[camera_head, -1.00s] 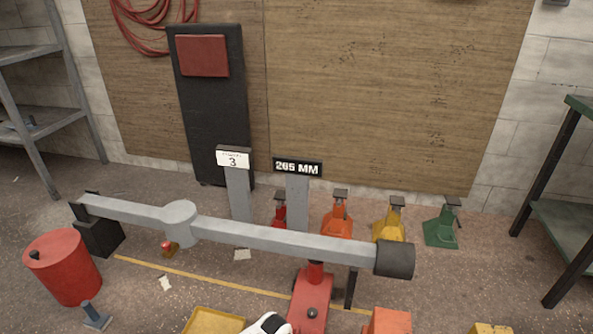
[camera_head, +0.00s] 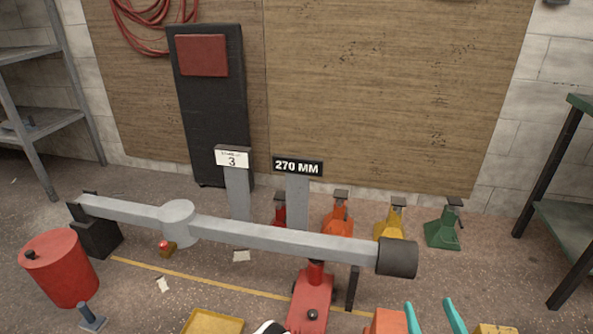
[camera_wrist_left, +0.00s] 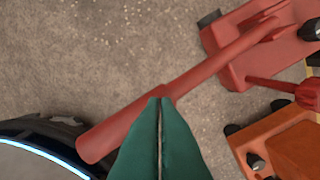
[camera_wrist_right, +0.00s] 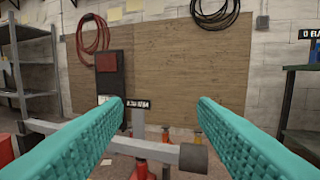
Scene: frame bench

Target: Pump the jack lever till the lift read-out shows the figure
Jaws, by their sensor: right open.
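The lift read-out (camera_head: 298,167) shows 270 MM in the head view. The red jack (camera_head: 311,300) stands below the grey beam; its body (camera_wrist_left: 265,60) also shows in the left wrist view. The red jack lever (camera_wrist_left: 118,130) runs diagonally across that view. My left gripper (camera_wrist_left: 160,99) is shut, its fingertips together and overlapping the lever's near part; the lever is not between them, and contact is unclear. My right gripper (camera_head: 432,308) is open and empty at the bottom right of the head view; its fingers (camera_wrist_right: 152,105) are spread apart in the right wrist view.
A grey beam (camera_head: 280,239) with a dark end (camera_head: 397,257) spans above the jack. A white sign (camera_head: 232,158) reads 3, its small text unreadable. Jack stands (camera_head: 443,228) line the wall. A red drum (camera_head: 60,268) stands left, a yellow tray (camera_head: 212,322) in front.

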